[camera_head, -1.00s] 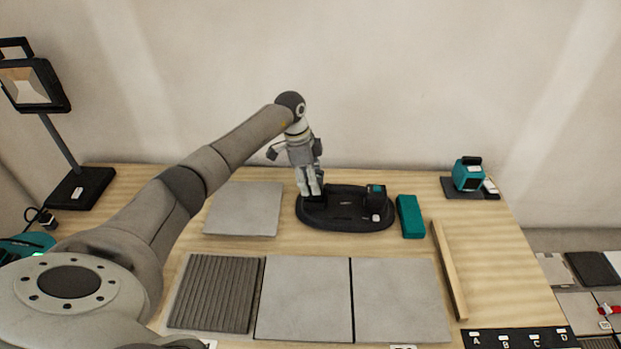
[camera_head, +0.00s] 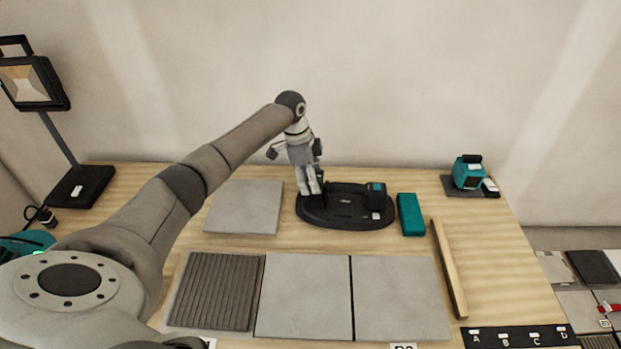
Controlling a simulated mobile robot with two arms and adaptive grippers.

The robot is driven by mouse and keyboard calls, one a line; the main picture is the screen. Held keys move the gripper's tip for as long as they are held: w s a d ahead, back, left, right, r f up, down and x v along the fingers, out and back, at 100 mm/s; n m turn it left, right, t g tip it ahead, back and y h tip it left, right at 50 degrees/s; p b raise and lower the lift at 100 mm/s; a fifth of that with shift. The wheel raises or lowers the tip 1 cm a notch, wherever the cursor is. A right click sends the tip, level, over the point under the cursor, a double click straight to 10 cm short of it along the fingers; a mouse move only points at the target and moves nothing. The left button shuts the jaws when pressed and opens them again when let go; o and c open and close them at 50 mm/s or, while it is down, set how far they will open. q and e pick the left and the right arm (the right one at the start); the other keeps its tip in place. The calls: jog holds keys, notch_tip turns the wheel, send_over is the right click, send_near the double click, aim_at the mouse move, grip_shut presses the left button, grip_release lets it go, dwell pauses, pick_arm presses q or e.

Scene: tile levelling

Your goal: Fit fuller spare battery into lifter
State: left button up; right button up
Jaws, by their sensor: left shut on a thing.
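A black oval dock (camera_head: 346,216) stands on the table behind the tiles. A dark battery with a teal mark (camera_head: 376,194) stands upright in its right side. My left gripper (camera_head: 314,191) points down at the dock's left side and is shut on a dark block, apparently the other battery, mostly hidden by the fingers. I cannot tell whether that block is still seated. A teal tool with a green light (camera_head: 22,244) is cut off at the left edge, partly behind my arm; it may be the lifter. My right gripper is not in view.
A teal block (camera_head: 411,215) lies right of the dock, near a wooden strip (camera_head: 449,268). Grey tiles (camera_head: 303,297) and a ribbed tile (camera_head: 215,291) lie in front. A teal device (camera_head: 467,173) stands at the back right, a lamp (camera_head: 78,187) at the left.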

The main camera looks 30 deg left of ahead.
pick_arm(q)
jog(key=shift+b+x, duration=0.45)
jog(key=shift+x, duration=0.55)
dwell(0.5)
jog(key=shift+s+a, duration=0.1)
jog(key=shift+a, duration=0.05)
jog(key=o, duration=1.1)
